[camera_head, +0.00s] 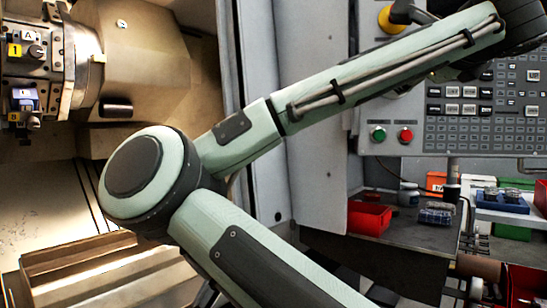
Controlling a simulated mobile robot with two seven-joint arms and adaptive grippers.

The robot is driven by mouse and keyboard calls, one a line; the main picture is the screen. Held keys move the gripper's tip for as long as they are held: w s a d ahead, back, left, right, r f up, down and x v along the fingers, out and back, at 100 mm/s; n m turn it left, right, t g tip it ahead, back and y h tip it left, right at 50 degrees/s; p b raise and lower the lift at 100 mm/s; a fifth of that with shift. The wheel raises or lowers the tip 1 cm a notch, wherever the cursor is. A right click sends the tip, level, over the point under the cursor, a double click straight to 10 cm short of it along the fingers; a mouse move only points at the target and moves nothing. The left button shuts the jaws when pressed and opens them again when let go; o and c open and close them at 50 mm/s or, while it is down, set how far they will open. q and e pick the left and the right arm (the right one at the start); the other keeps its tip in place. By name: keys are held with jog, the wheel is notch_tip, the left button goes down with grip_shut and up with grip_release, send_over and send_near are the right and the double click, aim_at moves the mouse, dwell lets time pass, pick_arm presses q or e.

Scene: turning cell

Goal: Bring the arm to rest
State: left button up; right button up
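One of my arms crosses the camera_head view, pale green with dark covers. It rises from the bottom middle, bends at a large round elbow joint at the left, and runs up to a dark wrist at the upper right edge. I cannot tell from this view which arm it is. No gripper fingers show clearly, and the wrist's far end is cut off by the frame. The arm hides part of the machine and control panel.
The lathe's open work space has a tool turret (35,60) at left. A control panel (490,125) with green (378,135) and red (405,136) buttons is at right. Below it, a dark table (400,245) bears a red bin (369,218). A blue tray (503,203) stands farther right.

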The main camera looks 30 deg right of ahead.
jog(key=x, duration=1)
jog(key=shift+w+d, duration=0.2)
jog(key=v, duration=1.2)
jog(key=shift+n, duration=0.5)
jog(key=x, duration=1.2)
jog(key=shift+d+f, duration=0.1)
jog(key=shift+f, duration=0.05)
pick_arm(q)
jog(key=shift+w+d+r, duration=0.15)
jog(key=shift+w+r, duration=0.15)
jog(key=shift+r, duration=0.15)
jog(key=shift+w+d+r, duration=0.15)
jog(key=shift+w+r, duration=0.1)
jog(key=shift+r, duration=0.2)
pick_arm(e)
jog(key=n, duration=2.2)
jog(key=shift+r+y, duration=0.3)
